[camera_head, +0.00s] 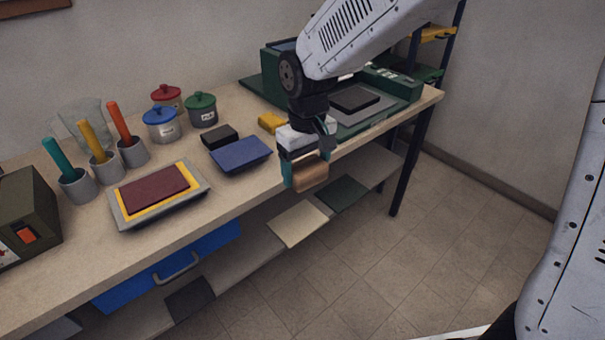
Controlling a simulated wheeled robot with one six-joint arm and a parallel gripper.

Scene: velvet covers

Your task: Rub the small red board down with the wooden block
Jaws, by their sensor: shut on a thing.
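A small dark red board (154,190) lies flat on a yellow sheet (126,213) in a grey tray (205,189), on the workbench at the left. My gripper (305,165) is shut on a brown wooden block (311,176). It holds the block near the bench's front edge, well to the right of the red board and apart from it. The block's upper part is hidden by the gripper. From this angle I cannot tell how high the block is.
A blue pad (241,155) and a black block (220,137) lie between the tray and my gripper. Cups with coloured handles (122,125) and lidded jars (161,125) stand behind. A green machine (390,85) is at the right. A dark box (25,217) stands left.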

